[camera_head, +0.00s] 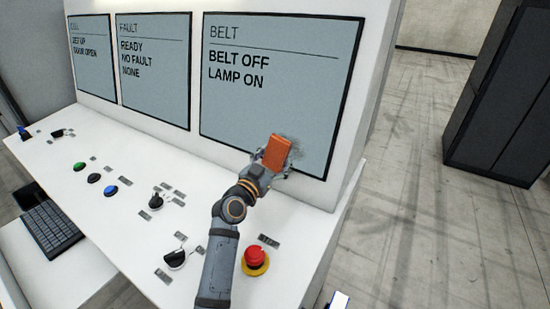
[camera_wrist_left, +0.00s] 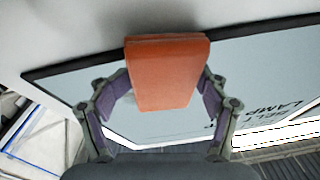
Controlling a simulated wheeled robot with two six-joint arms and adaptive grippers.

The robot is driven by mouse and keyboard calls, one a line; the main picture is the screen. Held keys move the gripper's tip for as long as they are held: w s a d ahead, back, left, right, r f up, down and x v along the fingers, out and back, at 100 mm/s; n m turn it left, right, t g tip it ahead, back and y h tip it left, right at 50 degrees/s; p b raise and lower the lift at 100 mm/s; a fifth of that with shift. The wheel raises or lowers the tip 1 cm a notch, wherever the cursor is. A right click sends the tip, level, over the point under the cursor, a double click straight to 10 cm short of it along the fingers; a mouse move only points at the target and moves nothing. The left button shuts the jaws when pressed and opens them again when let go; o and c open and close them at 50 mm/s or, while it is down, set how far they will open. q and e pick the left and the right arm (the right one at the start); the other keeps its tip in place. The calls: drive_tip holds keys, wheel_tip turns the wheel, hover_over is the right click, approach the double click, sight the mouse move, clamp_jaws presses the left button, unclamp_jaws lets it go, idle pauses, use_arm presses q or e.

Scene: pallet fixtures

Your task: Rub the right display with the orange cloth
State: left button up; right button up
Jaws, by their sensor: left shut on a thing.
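The right display (camera_head: 270,100) is a large grey-blue screen headed BELT, reading BELT OFF and LAMP ON. A darker grey smudge (camera_head: 299,153) shows on its lower right part beside the cloth. My left gripper (camera_head: 268,168) is shut on the orange cloth (camera_head: 277,150), a block-like pad, in front of that lower part. In the left wrist view the cloth (camera_wrist_left: 168,75) sits between the two fingers, with the display (camera_wrist_left: 80,82) behind it. I cannot tell whether the cloth touches the screen. My right gripper is not in view.
Two more displays, FAULT (camera_head: 153,85) and another (camera_head: 92,60), stand to the left. The white console desk (camera_head: 120,165) below carries buttons, switches and a red emergency stop (camera_head: 256,257) close to my left arm. A black cabinet (camera_head: 505,95) stands right across open floor.

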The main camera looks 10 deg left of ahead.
sight(268, 147)
use_arm(q)
drive_tip(key=shift+w+d+r+n+t, duration=0.15)
drive_tip(key=shift+d+r+n, duration=0.1)
drive_tip(key=shift+r+n, duration=0.35)
drive_tip(key=shift+d+r+n+t, duration=0.2)
drive_tip(key=shift+r+n, duration=0.2)
drive_tip(key=shift+r, duration=0.35)
drive_tip(key=shift+o, duration=0.6)
drive_tip(key=shift+w+a+b, duration=0.3)
drive_tip(key=shift+a+b, duration=0.05)
drive_tip(key=shift+a, duration=0.15)
drive_tip(key=shift+w+a+b, duration=0.25)
drive_tip(key=shift+a+b, duration=0.05)
drive_tip(key=shift+a, duration=0.15)
drive_tip(key=shift+w+a+r, duration=0.1)
drive_tip(key=shift+a, duration=0.1)
drive_tip(key=shift+a+b, duration=0.3)
drive_tip(key=shift+a, duration=0.1)
drive_tip(key=shift+c, duration=0.7)
drive_tip(key=shift+a+b, duration=0.45)
drive_tip(key=shift+a, duration=0.4)
drive_tip(key=shift+c, duration=0.9)
drive_tip(key=shift+w+a+b, duration=0.4)
drive_tip(key=shift+w+a, duration=0.05)
drive_tip(key=shift+a, duration=0.35)
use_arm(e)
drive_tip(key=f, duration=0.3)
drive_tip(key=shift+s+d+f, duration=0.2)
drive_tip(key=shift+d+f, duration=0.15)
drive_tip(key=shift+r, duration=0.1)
